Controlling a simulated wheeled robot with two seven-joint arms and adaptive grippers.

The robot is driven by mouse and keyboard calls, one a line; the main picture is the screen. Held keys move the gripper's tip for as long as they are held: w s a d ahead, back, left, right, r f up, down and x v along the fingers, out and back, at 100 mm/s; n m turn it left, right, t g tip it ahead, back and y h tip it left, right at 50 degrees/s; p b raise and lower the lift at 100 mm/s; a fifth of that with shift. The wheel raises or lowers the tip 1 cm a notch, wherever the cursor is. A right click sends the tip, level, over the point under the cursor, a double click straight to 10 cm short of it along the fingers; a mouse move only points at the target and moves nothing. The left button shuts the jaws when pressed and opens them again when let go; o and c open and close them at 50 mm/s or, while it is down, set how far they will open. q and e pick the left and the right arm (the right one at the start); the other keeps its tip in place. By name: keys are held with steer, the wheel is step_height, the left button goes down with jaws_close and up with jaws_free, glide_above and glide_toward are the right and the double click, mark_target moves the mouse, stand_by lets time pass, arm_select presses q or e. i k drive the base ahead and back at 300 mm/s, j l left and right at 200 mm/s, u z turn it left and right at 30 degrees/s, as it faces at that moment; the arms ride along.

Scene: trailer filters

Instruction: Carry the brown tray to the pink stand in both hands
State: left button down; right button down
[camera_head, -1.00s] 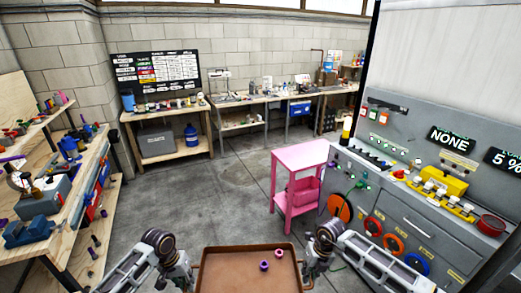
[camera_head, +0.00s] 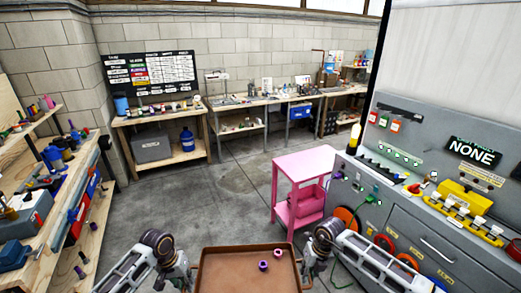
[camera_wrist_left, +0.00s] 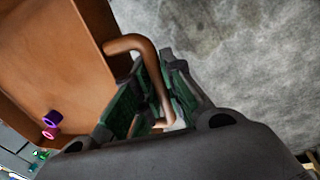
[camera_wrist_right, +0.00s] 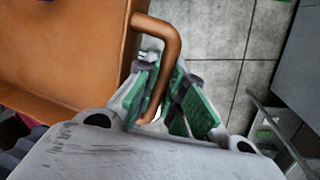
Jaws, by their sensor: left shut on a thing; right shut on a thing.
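The brown tray (camera_head: 225,272) is at the bottom middle of the head view, held off the floor between my two grippers. A purple piece (camera_head: 263,265) and a pink piece (camera_head: 278,252) lie in it. My left gripper (camera_head: 190,276) is shut on the tray's left handle (camera_wrist_left: 150,65), a bent brown bar. My right gripper (camera_head: 306,272) is shut on the right handle (camera_wrist_right: 168,60). The pink stand (camera_head: 305,163) is ahead and slightly right of the tray, apart from it. Its flat top is bare, and a pink bin (camera_head: 303,207) sits on its lower shelf.
A grey machine cabinet (camera_head: 440,245) with reels and yellow fittings stands just right of the stand. A wooden bench (camera_head: 75,185) with tools runs along the left. More benches (camera_head: 160,118) line the back wall. The grey floor (camera_head: 220,205) ahead is clear.

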mark_target(301, 167)
steer(key=i, duration=3.6)
